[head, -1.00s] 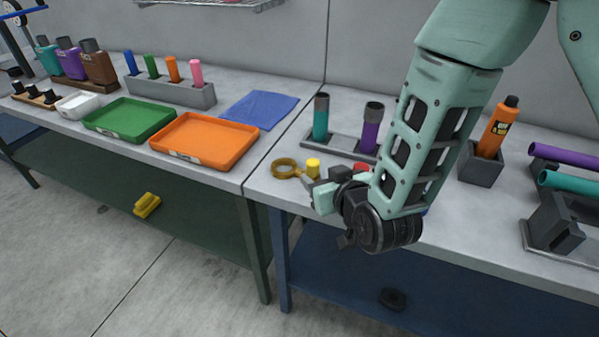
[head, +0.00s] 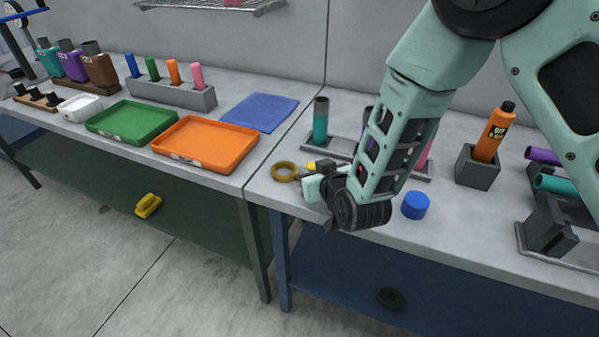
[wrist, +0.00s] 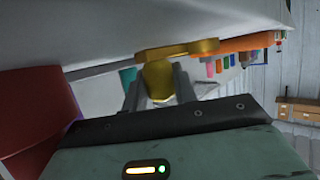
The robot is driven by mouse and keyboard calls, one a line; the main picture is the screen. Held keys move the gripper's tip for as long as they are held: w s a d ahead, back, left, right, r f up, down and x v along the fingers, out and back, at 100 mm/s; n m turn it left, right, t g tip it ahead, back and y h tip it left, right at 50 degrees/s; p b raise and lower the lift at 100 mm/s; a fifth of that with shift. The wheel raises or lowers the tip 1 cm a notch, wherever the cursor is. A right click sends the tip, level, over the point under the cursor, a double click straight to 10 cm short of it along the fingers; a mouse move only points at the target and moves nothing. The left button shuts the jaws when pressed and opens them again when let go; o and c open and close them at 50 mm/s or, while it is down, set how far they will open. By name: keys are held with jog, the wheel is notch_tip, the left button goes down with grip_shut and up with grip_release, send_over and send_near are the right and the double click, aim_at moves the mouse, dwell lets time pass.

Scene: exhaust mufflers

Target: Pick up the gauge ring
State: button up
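The brass-coloured gauge ring (head: 284,171) lies on the right-hand bench near its left front corner. In the wrist view the ring (wrist: 180,50) shows nearly edge-on just beyond my fingertips. My gripper (head: 308,180) is low over the bench, right beside the ring, on its right. In the wrist view my gripper (wrist: 160,78) has its two fingers apart, one on each side of a gold-yellow piece. I cannot tell whether this piece belongs to the ring or is the small yellow cylinder (head: 312,164) beside it. No firm grip shows.
A blue cap (head: 416,205) stands on the bench right of my wrist. Behind my arm is a rack with a teal tube (head: 320,122). An orange bottle (head: 495,132) stands in a grey holder. An orange tray (head: 250,132) and a blue cloth (head: 260,112) lie on the left bench.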

jog(key=shift+c, duration=1.4)
jog(key=shift+r, duration=0.15)
